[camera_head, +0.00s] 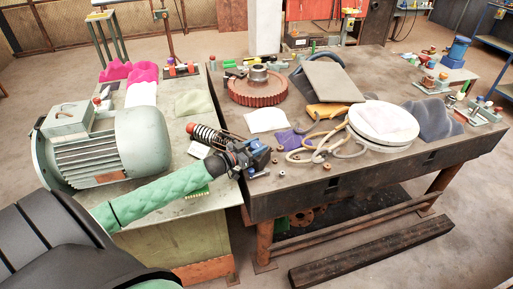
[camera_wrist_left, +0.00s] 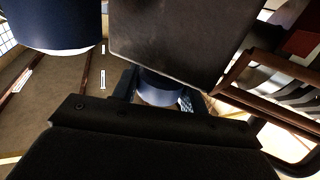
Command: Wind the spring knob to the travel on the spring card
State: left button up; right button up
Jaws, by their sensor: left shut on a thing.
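My left gripper (camera_head: 243,158), on a green-sleeved arm, is at the edge between the two benches, beside a coil spring assembly (camera_head: 208,136) with a red end. In the left wrist view it is shut on a round blue knob (camera_wrist_left: 158,92), which sits below a dark flat plate (camera_wrist_left: 180,40). The plate hides the knob's upper part. In the head view a blue body (camera_head: 259,154) shows at the gripper's tip; the knob itself cannot be told apart there. A white sheet (camera_head: 266,120) lies behind; no spring card can be read. My right gripper is out of view.
A green motor (camera_head: 115,150) fills the left bench. On the right bench are a red gear (camera_head: 257,88), a stack of white discs (camera_head: 384,122), tan hoses (camera_head: 305,142) and several small nuts. A blue cylinder (camera_wrist_left: 55,25) is at the wrist view's upper left.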

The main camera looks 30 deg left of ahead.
aim_at(251, 148)
pick_arm(q)
jog(key=shift+m+g+h+b, duration=0.4)
jog(key=shift+m+h, duration=0.2)
jog(key=shift+h, duration=0.2)
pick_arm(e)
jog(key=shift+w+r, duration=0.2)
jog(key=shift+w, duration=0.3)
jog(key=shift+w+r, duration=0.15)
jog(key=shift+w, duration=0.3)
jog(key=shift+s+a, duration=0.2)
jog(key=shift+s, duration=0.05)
pick_arm(q)
jog(key=o, duration=1)
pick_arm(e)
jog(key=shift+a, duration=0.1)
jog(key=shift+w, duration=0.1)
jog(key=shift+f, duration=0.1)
